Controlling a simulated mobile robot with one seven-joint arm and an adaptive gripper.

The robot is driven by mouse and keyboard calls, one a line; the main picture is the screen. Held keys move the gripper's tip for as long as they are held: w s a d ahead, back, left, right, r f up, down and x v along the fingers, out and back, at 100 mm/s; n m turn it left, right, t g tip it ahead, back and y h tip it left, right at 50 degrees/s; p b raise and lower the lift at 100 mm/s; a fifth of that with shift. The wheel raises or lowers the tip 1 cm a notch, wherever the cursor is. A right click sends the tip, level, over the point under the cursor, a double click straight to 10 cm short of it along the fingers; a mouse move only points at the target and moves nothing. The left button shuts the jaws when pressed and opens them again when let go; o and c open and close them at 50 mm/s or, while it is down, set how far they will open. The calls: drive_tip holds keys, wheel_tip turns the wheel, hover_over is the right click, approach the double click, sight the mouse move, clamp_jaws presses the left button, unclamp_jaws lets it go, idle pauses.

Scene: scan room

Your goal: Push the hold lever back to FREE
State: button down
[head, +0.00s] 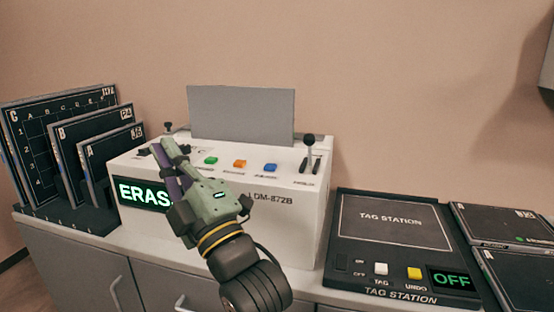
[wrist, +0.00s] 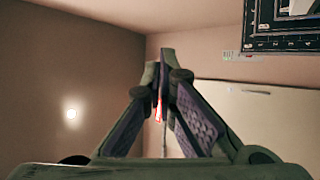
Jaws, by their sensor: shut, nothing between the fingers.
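A white machine (head: 290,215) marked with small print ending in 872B stands on the counter. A lever with a round black knob (head: 309,142) rises upright from a slot on the right of its top; its label is too small to read. My gripper (head: 163,145) is shut and empty over the left part of the machine's top, well apart from that lever. A small black part (head: 145,151) lies just left of the fingertips. The wrist view shows the closed fingers (wrist: 162,62) against walls; no lever is recognisable there.
Green (head: 211,160), orange (head: 239,163) and blue (head: 270,167) buttons lie between gripper and lever. A grey panel (head: 240,114) stands behind. The display (head: 143,192) reads "ERAS", partly covered by my gripper. Racked plates (head: 60,140) stand left; a tag station (head: 390,222) reading OFF lies right.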

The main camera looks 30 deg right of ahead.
sight(312, 144)
drive_tip(key=s+d+f+g+h, duration=0.1)
drive_tip(key=s+d+f+h, duration=0.2)
drive_tip(key=d, duration=0.4)
drive_tip(key=s+d+f+g+h+b, duration=0.1)
drive_tip(key=s+d+f+g+h, duration=0.1)
drive_tip(key=s+d+h, duration=0.3)
drive_tip(key=s+d+f+m+g+h+b, duration=0.1)
drive_tip(key=s+d+f+h, duration=0.2)
drive_tip(key=s+d, duration=0.4)
drive_tip(key=d+f, duration=0.1)
drive_tip(key=d, duration=0.2)
drive_tip(key=shift+s+g+h, duration=0.15)
drive_tip(key=shift+g+h, duration=0.15)
drive_tip(key=shift+h, duration=0.1)
drive_tip(key=shift+r, duration=0.1)
drive_tip(key=p+x, duration=0.5)
drive_tip(key=x, duration=0.8)
drive_tip(key=shift+a, duration=0.15)
drive_tip(key=shift+w+r, duration=0.1)
drive_tip(key=shift+w, duration=0.4)
drive_tip(key=shift+r+p, duration=0.1)
drive_tip(key=shift+p, duration=0.2)
drive_tip(key=shift+w+d+r+m+g+p, duration=0.1)
drive_tip(key=shift+d+r+m+g+p, duration=0.05)
drive_tip(key=shift+d+m+g+p, duration=0.15)
